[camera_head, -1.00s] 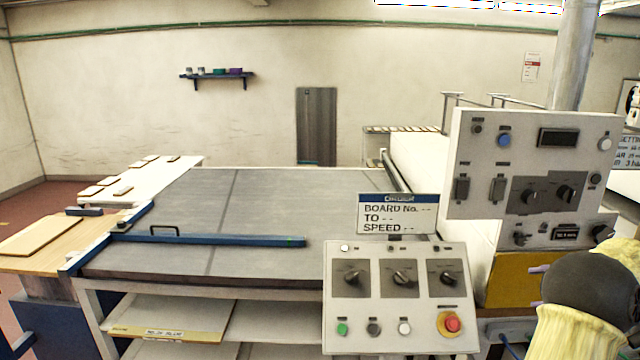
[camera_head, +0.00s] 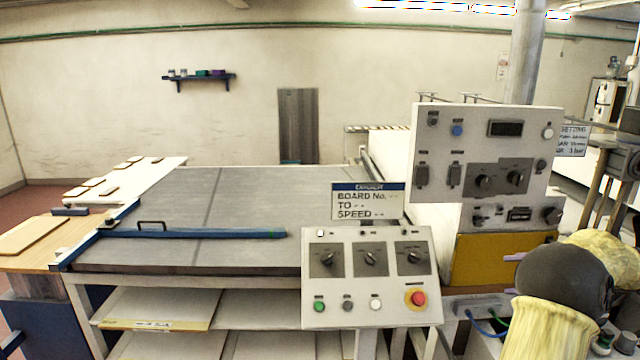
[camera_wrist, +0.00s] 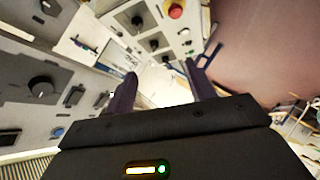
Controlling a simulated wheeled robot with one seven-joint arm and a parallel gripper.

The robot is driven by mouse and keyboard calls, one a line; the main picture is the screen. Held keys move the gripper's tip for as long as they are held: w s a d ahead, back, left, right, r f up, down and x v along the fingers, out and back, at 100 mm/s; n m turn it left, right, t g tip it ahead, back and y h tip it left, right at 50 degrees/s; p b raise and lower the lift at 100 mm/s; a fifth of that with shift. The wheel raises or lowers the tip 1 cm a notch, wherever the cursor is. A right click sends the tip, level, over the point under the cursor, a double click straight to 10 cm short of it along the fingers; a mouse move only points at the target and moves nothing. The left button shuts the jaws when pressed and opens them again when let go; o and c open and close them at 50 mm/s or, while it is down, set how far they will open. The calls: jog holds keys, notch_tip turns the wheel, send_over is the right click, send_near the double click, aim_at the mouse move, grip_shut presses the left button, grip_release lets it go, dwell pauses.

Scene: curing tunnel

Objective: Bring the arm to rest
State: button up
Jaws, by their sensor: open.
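My gripper (camera_wrist: 160,88) shows in the wrist view with its two dark fingers apart and nothing seen between them. It faces the control panels, with the small panel (camera_wrist: 150,25) and its red button (camera_wrist: 175,11) beyond the fingers and the large panel (camera_wrist: 50,85) at the left.
The small control panel (camera_head: 370,275) stands in front of the grey conveyor bed (camera_head: 250,205). The large panel (camera_head: 482,155) is behind it to the right. A board sign (camera_head: 367,202) stands between them. A wooden side table (camera_head: 30,240) is at the left.

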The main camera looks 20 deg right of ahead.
jog(key=w+a+r+m+t+h, duration=0.2)
jog(key=w+a, duration=0.1)
jog(key=w, duration=0.3)
jog(key=w+a+r+m+t+h, duration=0.2)
jog(key=w+a, duration=0.1)
jog(key=w, duration=0.3)
jog(key=w+a+f+m+h, duration=0.1)
jog(key=w+a+m+h, duration=0.25)
jog(key=a+m, duration=0.45)
jog(key=s+a+f+m+g, duration=0.1)
jog(key=s+a+f+g, duration=0.3)
jog(key=s+a, duration=0.4)
jog(key=s+a+f+m+g+y, duration=0.1)
jog(key=s+a+f+g, duration=0.3)
jog(key=s+a+f, duration=0.3)
jog(key=s+a+f+m+g, duration=0.2)
jog(key=s+a+f+g, duration=0.2)
jog(key=s+a, duration=0.5)
jog(key=a+f+p, duration=0.1)
jog(key=a+f, duration=0.1)
jog(key=a, duration=0.2)
jog(key=shift+s+a+y, duration=0.3)
jog(key=shift+a+y, duration=0.05)
jog(key=shift+w, duration=0.15)
